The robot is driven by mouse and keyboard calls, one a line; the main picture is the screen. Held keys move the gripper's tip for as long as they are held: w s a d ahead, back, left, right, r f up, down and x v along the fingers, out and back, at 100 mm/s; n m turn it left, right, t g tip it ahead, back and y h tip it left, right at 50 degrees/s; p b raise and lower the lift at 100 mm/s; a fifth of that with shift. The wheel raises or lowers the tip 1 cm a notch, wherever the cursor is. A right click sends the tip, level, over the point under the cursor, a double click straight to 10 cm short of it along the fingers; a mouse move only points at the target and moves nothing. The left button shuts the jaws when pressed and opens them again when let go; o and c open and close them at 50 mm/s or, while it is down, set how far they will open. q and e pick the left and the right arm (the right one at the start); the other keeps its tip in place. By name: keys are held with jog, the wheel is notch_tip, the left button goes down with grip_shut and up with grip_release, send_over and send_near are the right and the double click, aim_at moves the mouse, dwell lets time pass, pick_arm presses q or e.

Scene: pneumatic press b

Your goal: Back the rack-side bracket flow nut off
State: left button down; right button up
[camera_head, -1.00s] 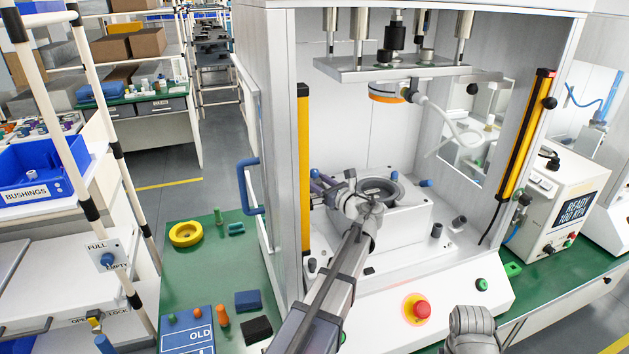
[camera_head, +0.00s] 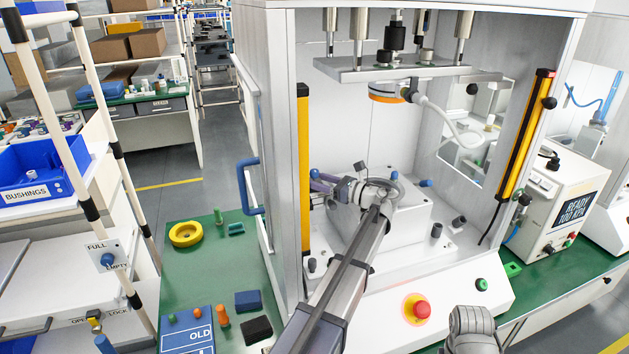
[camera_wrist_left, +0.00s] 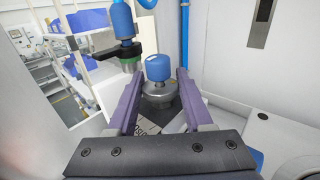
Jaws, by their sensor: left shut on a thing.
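A blue-capped nut (camera_wrist_left: 158,69) on a round metal base stands upright in the left wrist view. My left gripper (camera_wrist_left: 158,84) has its two purple fingers either side of it and is shut on it. In the head view my left gripper (camera_head: 322,181) reaches to the left side of the press interior, where a small blue cap (camera_head: 314,174) shows at the fingers. A second blue-capped fitting (camera_wrist_left: 122,20) with a dark green collar stands just beyond and left of the nut in the wrist view. My right gripper is out of view; only a grey part of my right arm shows at the bottom.
The press plate (camera_head: 405,70) hangs above my left arm. The yellow left post (camera_head: 304,165) stands close beside the gripper. A white block (camera_head: 408,238) lies under my wrist. A red button (camera_head: 421,309) sits on the front panel. A blue tube (camera_wrist_left: 185,45) runs near the fingers.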

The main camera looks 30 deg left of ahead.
pick_arm(q)
jog(key=shift+c, duration=1.5)
grip_release()
notch_tip(320, 180, up, 10)
jog(key=p, duration=1)
